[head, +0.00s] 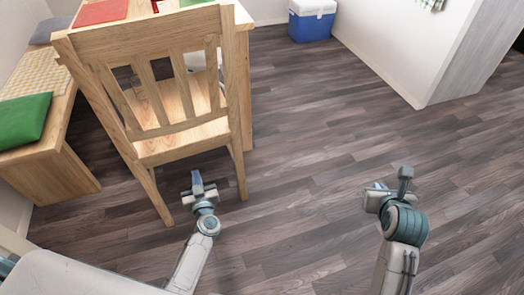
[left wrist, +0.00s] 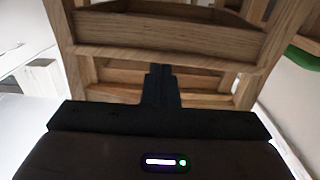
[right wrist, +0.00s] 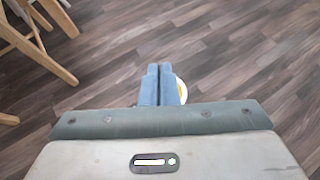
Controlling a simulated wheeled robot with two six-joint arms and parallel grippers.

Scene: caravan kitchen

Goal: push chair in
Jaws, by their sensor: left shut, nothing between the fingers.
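The wooden chair (head: 182,137) stands upright at the near side of the wooden table (head: 244,75), its slatted back towards me. Its back overlaps the table in the head view, so the gap between seat and table is hard to judge. My left gripper (head: 197,181) is shut and empty, low behind the chair near its rear legs. In the left wrist view the chair's wooden rails (left wrist: 160,42) lie just beyond the fingertips (left wrist: 160,72); contact cannot be told. My right gripper (head: 378,187) is shut and empty over open floor, right of the chair.
A wooden bench (head: 45,172) with a green cushion (head: 23,118) stands left of the chair. A blue and white cooler (head: 311,22) is at the back, beside a white partition (head: 405,45).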

